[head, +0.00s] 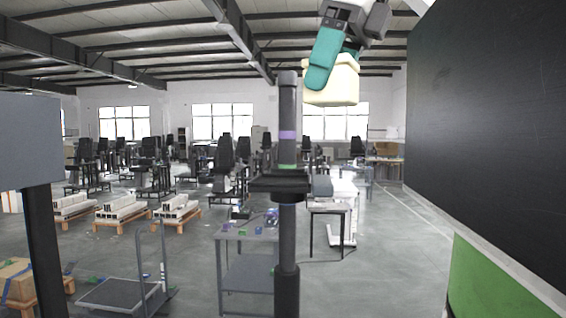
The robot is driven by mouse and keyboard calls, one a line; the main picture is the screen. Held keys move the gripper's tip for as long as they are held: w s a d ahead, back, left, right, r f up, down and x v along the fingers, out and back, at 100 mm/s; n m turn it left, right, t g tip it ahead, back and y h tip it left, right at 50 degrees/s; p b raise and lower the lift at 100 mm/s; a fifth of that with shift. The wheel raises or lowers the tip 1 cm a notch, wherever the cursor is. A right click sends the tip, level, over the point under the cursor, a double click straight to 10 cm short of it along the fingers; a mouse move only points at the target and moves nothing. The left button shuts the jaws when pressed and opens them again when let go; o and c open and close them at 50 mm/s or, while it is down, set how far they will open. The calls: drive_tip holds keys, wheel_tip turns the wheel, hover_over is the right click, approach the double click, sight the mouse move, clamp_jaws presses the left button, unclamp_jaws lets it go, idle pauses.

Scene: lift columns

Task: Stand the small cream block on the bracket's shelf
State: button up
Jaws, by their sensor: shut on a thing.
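The small cream block (344,86) is at the upper right of centre in the head view. My gripper (325,68) comes down from the top edge and is shut on it. One teal finger lies across the block's near left side; the other finger is mostly hidden behind the block. The bracket's black shelf (277,184) is fixed to a dark upright column (287,225) at the picture's centre. The shelf looks bare. The block hangs in the air, above and right of the shelf in the picture, clearly apart from it.
The column rises above the shelf, with a purple band (287,134) and a green band just over the shelf. A large dark panel (490,120) fills the right side. A grey panel on a post (28,140) stands at left. A grey table (240,233) stands below.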

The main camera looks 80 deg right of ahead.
drive_tip(key=w+d+f, duration=0.6)
drive_tip(key=w+f, duration=0.1)
drive_tip(key=shift+w+d+f, duration=0.1)
drive_tip(key=shift+d, duration=0.25)
drive_tip(key=shift+w+d+f, duration=0.3)
drive_tip(key=shift+w+f, duration=0.1)
drive_tip(key=shift+f, duration=1.8)
drive_tip(key=shift+f, duration=0.15)
drive_tip(key=o, duration=1.3)
